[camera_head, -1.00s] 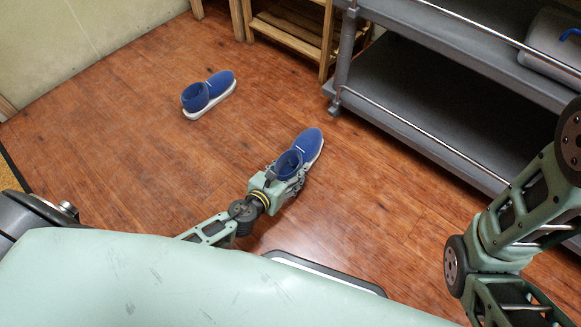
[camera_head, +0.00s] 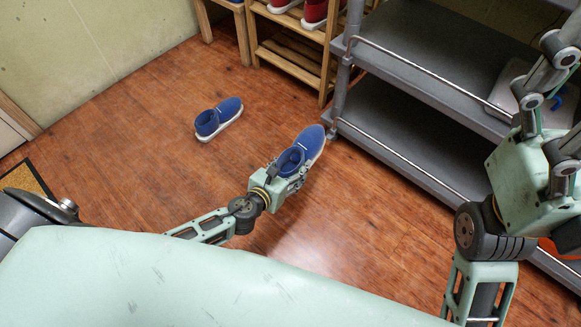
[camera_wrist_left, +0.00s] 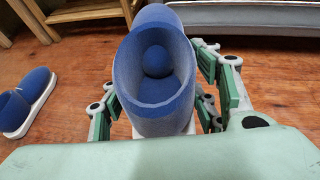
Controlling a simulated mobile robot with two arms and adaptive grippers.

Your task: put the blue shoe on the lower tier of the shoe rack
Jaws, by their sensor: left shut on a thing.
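My left gripper (camera_head: 283,182) is shut on a blue shoe (camera_head: 311,141) with a white sole, its toe pointing away from me. In the left wrist view the shoe (camera_wrist_left: 158,70) sits between the fingers (camera_wrist_left: 160,108), its opening facing the camera. I cannot tell its height above the floor. A second blue shoe (camera_head: 219,118) lies on the floor to the left. The wooden shoe rack (camera_head: 325,67) is beyond the held shoe; the visible part of its slatted lower tier (camera_head: 288,60) is bare. My right gripper is partly cut off at the right edge, its opening unclear.
Red shoes (camera_head: 313,12) stand on the rack's upper tier. A grey cart (camera_head: 400,105) with shelves and rails stands close to the right of the held shoe. A wooden stool-like piece (camera_head: 222,8) is left of the rack. Wood floor (camera_head: 150,125) is open at left.

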